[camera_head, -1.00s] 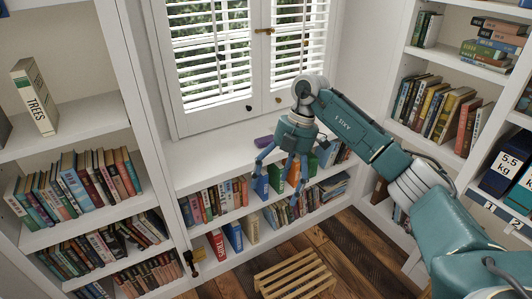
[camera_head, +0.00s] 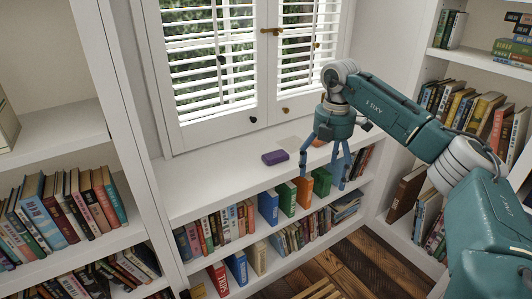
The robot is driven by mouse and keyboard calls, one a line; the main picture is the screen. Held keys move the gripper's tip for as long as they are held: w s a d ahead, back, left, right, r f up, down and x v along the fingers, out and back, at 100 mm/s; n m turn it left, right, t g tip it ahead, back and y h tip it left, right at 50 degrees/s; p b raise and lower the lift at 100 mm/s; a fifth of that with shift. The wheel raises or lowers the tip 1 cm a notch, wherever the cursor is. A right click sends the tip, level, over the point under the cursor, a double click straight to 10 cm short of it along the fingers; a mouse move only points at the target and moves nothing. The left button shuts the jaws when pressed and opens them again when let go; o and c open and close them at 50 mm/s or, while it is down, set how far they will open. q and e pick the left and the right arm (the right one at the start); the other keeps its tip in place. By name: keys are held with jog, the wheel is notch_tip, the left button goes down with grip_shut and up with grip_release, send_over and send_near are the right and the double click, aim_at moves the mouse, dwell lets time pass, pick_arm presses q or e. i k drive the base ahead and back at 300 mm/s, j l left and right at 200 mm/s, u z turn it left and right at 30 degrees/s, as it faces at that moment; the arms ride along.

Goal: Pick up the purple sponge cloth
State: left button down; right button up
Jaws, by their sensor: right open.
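The purple sponge cloth (camera_head: 275,157) lies flat on the white window ledge (camera_head: 205,181), below the shuttered window. It is in plain view. My right gripper (camera_head: 322,182) hangs to the right of the cloth, fingers pointing down and spread apart. It is open and empty, and does not touch the cloth. My left gripper is not in view.
An orange object (camera_head: 319,142) sits on the ledge, partly hidden behind my right gripper. Books (camera_head: 220,228) fill the shelves under the ledge. Tall bookcases stand at left and right. The ledge left of the cloth is clear.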

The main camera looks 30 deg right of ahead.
aim_at(278, 156)
jog(key=i, duration=1)
